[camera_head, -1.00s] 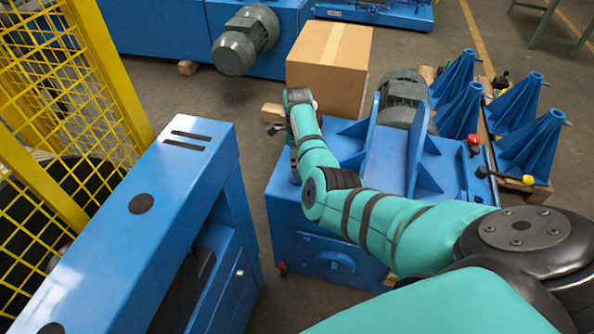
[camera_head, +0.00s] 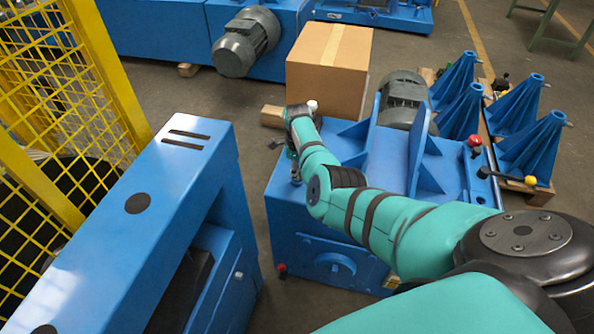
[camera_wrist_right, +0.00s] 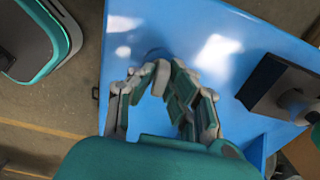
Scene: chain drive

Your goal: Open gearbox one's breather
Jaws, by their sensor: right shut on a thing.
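Gearbox one appears to be the blue housing (camera_head: 300,225) in the middle of the head view; its blue top (camera_wrist_right: 235,45) fills much of the right wrist view. My right gripper (camera_wrist_right: 160,72) has its fingers drawn together over this top. A small dark round part, apparently the breather (camera_wrist_right: 158,53), shows at the fingertips. The fingers are shut on it and hide most of it. My left gripper is out of view.
A cardboard box (camera_head: 328,70) stands behind the housing. A grey motor (camera_head: 404,98) is at its back right. Blue cone stands (camera_head: 530,150) are to the right. A blue machine (camera_head: 150,215) and a yellow mesh guard (camera_head: 60,90) are to the left, with floor between.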

